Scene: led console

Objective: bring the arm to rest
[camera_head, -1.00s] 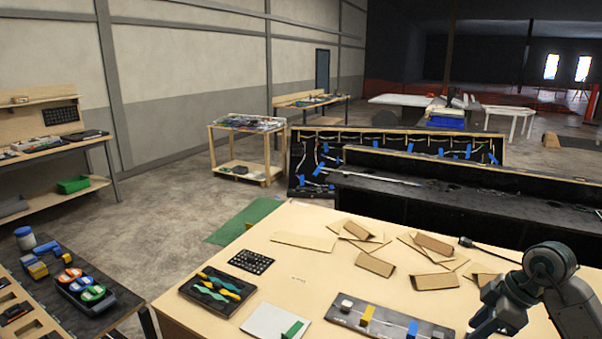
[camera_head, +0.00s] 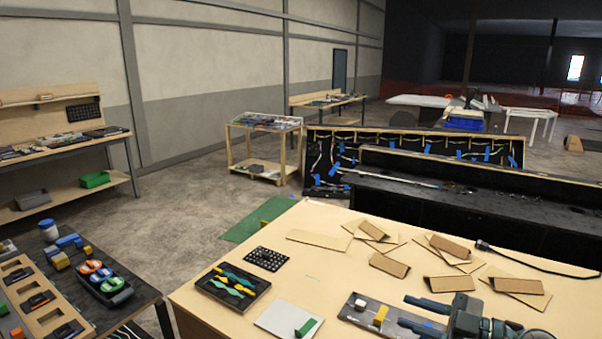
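My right arm comes in at the lower right corner of the head view. Its dark gripper (camera_head: 404,310) points left over the right part of a grey board (camera_head: 356,317) on the pale wooden table (camera_head: 225,290). The two fingers look spread apart, with a gap between them and nothing clearly held. The board bears a white block (camera_head: 360,303) and a yellow block (camera_head: 381,314). The gripper hides the board's right part. My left gripper is not in view.
Several cardboard pieces (camera_head: 450,283) lie on the table's right half. A black tray (camera_head: 236,308) of green and yellow parts, a black grid (camera_head: 267,258) and a white panel with a green block (camera_head: 306,326) sit to the left. A dark bench (camera_head: 430,195) stands behind.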

